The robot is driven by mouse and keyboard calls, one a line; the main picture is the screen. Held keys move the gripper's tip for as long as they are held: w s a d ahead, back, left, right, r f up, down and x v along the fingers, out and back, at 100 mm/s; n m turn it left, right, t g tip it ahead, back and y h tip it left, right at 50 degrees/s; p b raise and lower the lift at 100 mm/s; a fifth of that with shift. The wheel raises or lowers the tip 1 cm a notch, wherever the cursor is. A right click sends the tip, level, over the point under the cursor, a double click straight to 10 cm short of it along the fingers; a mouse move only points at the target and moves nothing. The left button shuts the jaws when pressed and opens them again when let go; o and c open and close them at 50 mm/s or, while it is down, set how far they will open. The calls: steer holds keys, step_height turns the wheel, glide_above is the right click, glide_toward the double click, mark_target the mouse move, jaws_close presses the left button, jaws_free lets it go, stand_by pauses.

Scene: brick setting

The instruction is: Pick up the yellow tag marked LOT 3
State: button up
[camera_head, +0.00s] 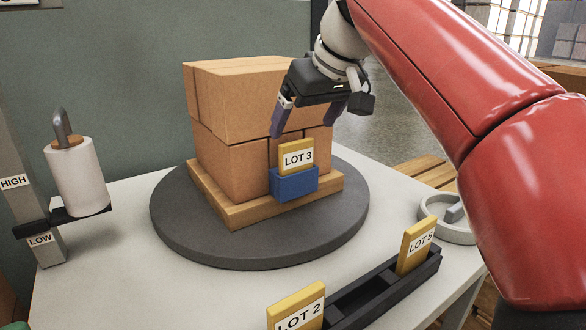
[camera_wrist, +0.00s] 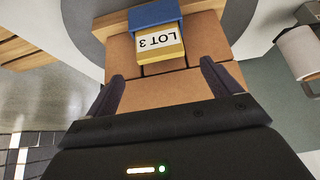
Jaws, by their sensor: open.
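The yellow LOT 3 tag (camera_head: 296,158) stands upright in a blue holder (camera_head: 294,184) at the front of a stack of brown boxes (camera_head: 240,100). In the wrist view the tag (camera_wrist: 160,44) appears upside down, ahead of and between the fingers, with the blue holder (camera_wrist: 153,14) beyond it. My gripper (camera_head: 305,125) is open and empty, above the tag and close to the boxes. In the wrist view my gripper (camera_wrist: 160,75) has its two dark fingers spread wider than the tag. I see no contact between fingers and tag.
The boxes rest on a wooden pallet (camera_head: 233,218) on a round grey turntable (camera_head: 190,240). A black rack (camera_head: 385,298) at the front right holds tags LOT 2 (camera_head: 297,308) and LOT 5 (camera_head: 416,245). A wrapped roll (camera_head: 78,180) stands at left beside HIGH and LOW labels.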

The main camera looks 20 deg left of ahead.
mark_target(297, 142)
steer(key=x, duration=0.2)
steer(key=b+x, duration=0.1)
steer(key=x, duration=0.3)
steer(key=shift+s+d+f+b, duration=0.15)
steer(key=shift+s+b, duration=0.1)
steer(key=shift+b, duration=0.15)
steer(key=c, duration=1.1)
